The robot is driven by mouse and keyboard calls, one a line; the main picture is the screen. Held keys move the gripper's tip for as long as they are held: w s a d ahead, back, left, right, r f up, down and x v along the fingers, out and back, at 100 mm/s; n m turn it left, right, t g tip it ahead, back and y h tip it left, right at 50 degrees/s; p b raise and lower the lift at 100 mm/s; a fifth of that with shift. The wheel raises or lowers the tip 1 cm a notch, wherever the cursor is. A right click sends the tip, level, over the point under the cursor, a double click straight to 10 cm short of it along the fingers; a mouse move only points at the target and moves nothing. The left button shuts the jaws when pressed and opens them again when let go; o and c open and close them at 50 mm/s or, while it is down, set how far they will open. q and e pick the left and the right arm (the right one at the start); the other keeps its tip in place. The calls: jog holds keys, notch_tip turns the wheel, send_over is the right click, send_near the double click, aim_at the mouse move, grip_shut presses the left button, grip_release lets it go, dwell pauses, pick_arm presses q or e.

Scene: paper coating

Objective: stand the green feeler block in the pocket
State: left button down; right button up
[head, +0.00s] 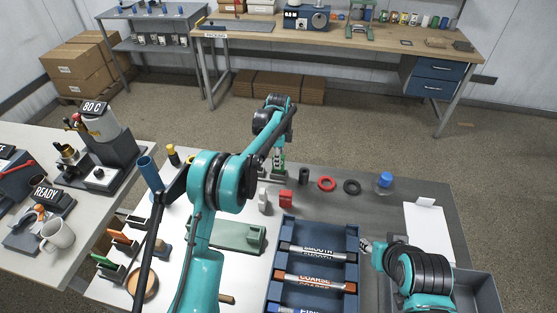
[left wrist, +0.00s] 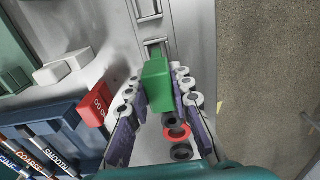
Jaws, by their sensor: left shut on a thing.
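The green feeler block (left wrist: 156,88) sits between the two fingers of my left gripper (left wrist: 157,78), which is shut on it. In the head view my left gripper (head: 279,150) is at the far edge of the table, and only a little green shows there. A grey metal fixture with a dark rectangular opening (left wrist: 154,48), which looks like the pocket, lies just beyond the block in the left wrist view. The block partly covers it, so I cannot tell whether they touch. My right gripper (head: 366,246) is beside the roller tray; its jaws are too small to read.
A blue tray (head: 270,262) holds labelled rollers. A green plate (head: 237,235) lies left of the tray.

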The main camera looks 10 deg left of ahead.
pick_arm(q)
jog(key=shift+f+b, duration=1.05)
jog(key=shift+f, duration=0.7)
jog(key=c, duration=1.3)
grip_release()
jog(key=shift+r, duration=0.1)
notch_tip(320, 180, up, 12)
jog(key=shift+f, duration=0.1)
